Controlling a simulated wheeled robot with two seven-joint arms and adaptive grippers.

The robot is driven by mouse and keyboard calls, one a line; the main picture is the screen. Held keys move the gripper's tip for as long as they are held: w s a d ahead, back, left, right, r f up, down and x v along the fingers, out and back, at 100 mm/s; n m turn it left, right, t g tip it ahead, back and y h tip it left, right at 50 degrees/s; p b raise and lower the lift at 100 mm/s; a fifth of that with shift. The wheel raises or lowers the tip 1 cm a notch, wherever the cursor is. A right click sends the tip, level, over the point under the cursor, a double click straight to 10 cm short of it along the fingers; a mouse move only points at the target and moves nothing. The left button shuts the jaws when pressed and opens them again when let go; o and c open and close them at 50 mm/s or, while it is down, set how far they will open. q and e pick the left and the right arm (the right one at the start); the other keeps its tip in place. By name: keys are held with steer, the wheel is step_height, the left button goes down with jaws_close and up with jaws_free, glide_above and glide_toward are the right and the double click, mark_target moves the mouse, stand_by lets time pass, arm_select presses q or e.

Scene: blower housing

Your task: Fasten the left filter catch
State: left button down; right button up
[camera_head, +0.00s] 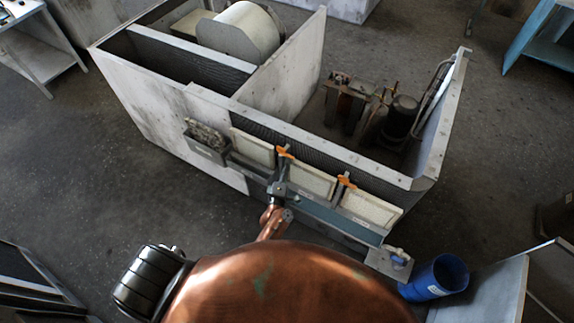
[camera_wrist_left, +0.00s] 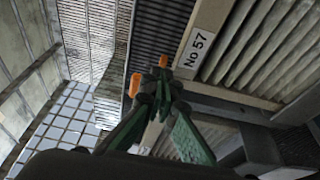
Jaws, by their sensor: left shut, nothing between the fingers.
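The left filter catch (camera_head: 285,152) is a small orange piece at the top of the gap between the left filter panel (camera_head: 252,148) and the middle filter panel (camera_head: 311,181). A second orange catch (camera_head: 347,182) sits between the middle and right panels. My left gripper (camera_head: 279,187) is just below the left catch. In the left wrist view its green fingers (camera_wrist_left: 160,84) meet at the tips, with nothing between them. Orange shows beside the tips (camera_wrist_left: 134,86) and beyond them; contact is unclear, and the fingers hide part of it. My right gripper is not in view.
The open housing (camera_head: 165,130) holds a blower drum (camera_head: 243,30) and a compressor (camera_head: 402,117). A tray of debris (camera_head: 206,142) hangs left of the filters. A blue bin (camera_head: 436,278) stands at lower right. A "No 57" label (camera_wrist_left: 196,48) shows near the fingers.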

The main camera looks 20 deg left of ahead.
arm_select(q)
steer(key=s+d, duration=0.2)
steer(key=s, duration=0.9)
steer(key=shift+s+d, duration=0.15)
steer(key=shift+s, duration=0.25)
steer(key=s+d+f+m+g+h+b, duration=0.15)
steer(key=s+f+m+g, duration=0.4)
steer(key=f, duration=1.15)
steer(key=s+a+f+m+g+h+b, duration=0.1)
steer(key=s+f+m+g+h+b, duration=0.15)
steer(key=s+f+m, duration=0.8)
steer(key=s+a+f+m+g+b, duration=0.1)
steer(key=s+a+f+g, duration=0.3)
steer(key=s+f, duration=0.7)
steer(key=s+a+f+m+g+b, duration=0.2)
steer(key=s+a+f+m+g, duration=0.2)
steer(key=s+f, duration=0.8)
steer(key=s+a, duration=0.1)
steer(key=s, duration=0.6)
steer(key=shift+s+a+f+m+g+y, duration=0.2)
steer(key=shift+f+m+g+y, duration=0.1)
steer(key=shift+y, duration=0.1)
